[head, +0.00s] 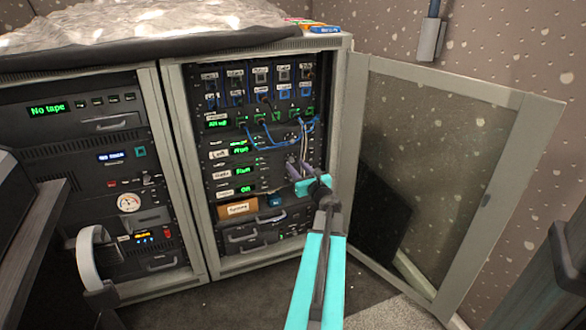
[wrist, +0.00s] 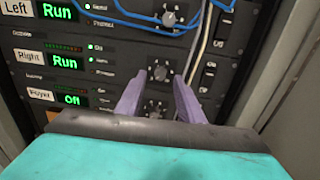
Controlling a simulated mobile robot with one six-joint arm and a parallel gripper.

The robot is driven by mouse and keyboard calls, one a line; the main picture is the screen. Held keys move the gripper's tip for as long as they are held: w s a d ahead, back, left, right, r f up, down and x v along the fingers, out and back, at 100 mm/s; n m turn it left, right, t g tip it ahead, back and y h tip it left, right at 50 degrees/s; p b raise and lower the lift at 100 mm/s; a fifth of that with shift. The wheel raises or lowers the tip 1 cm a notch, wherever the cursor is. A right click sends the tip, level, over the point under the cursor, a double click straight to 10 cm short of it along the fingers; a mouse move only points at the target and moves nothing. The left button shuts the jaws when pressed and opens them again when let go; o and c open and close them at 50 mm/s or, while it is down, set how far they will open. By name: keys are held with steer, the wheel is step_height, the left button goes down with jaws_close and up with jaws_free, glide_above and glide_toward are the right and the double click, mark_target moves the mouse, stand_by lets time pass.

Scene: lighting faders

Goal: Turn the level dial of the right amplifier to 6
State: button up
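The right amplifier shows in the wrist view with a "Right" label and a green "Run" display (wrist: 65,62). It also shows in the head view (head: 242,171). Its level dial (wrist: 162,73) is a small dark knob with a pale pointer and scale marks; I cannot read its setting. My gripper (wrist: 161,80) is open, its two purple fingers pointing at the panel with the right dial between their tips. I cannot tell whether the fingers touch the dial. In the head view my gripper (head: 297,166) is in front of the rack's right side and hides the dial.
The left amplifier's dial (wrist: 169,18) is above, and the foyer amplifier's dial (wrist: 156,108) is below between my fingers. Blue cables (head: 275,140) loop above, and pale cables hang close to the right finger. The rack's glass door (head: 440,170) stands open at the right.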

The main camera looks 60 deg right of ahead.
steer(key=shift+x, duration=1.05)
